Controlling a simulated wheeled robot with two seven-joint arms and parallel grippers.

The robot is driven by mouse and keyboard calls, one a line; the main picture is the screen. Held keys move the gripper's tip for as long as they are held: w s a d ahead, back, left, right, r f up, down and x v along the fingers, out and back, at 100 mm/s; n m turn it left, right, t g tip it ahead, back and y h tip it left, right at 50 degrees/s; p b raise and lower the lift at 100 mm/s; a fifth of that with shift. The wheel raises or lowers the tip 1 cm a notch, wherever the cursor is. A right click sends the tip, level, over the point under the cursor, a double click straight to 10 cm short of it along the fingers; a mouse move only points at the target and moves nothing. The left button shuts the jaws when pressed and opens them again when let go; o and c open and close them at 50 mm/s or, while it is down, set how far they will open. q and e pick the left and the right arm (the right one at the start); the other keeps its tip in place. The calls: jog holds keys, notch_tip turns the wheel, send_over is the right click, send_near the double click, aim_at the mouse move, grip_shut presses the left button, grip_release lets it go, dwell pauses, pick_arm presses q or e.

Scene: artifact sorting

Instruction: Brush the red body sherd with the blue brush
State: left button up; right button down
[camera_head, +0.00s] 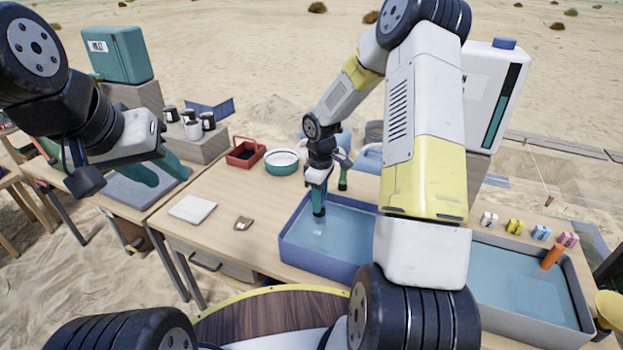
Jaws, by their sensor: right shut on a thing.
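My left gripper (160,175) is open and empty, its two teal fingers apart above the grey mat of the left table. My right gripper (319,203) points down over the left part of a blue-walled tray (293,258) with a light blue inside. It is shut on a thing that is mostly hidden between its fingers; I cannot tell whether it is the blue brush. A small brown piece (243,223) lies flat on the wooden table, left of the tray. I cannot tell whether it is the red body sherd. A pale pad (192,209) lies left of it.
A red caddy (245,153) and a round teal-and-white bowl (281,162) stand behind. A second tray (588,322) is at right, with small coloured blocks (541,233) and an orange cylinder (551,257) near its back edge. The table's front left is clear.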

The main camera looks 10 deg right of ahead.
aim_at(318, 216)
jog(key=shift+f, duration=2.85)
jog(key=shift+f, duration=0.7)
jog(key=shift+w, duration=0.1)
jog(key=shift+w+d+r, duration=0.15)
jog(key=shift+w+d, duration=0.2)
jog(key=shift+w, duration=0.15)
jog(key=shift+s+a, duration=0.7)
jog(key=shift+s, duration=0.35)
jog(key=shift+w+d, duration=0.7)
jog(key=shift+w, duration=0.35)
jog(key=shift+s+a, duration=0.35)
jog(key=shift+s, duration=0.2)
jog(key=shift+s+a, duration=0.35)
jog(key=shift+s, duration=0.2)
jog(key=shift+w+d, duration=0.65)
jog(key=shift+w, duration=0.35)
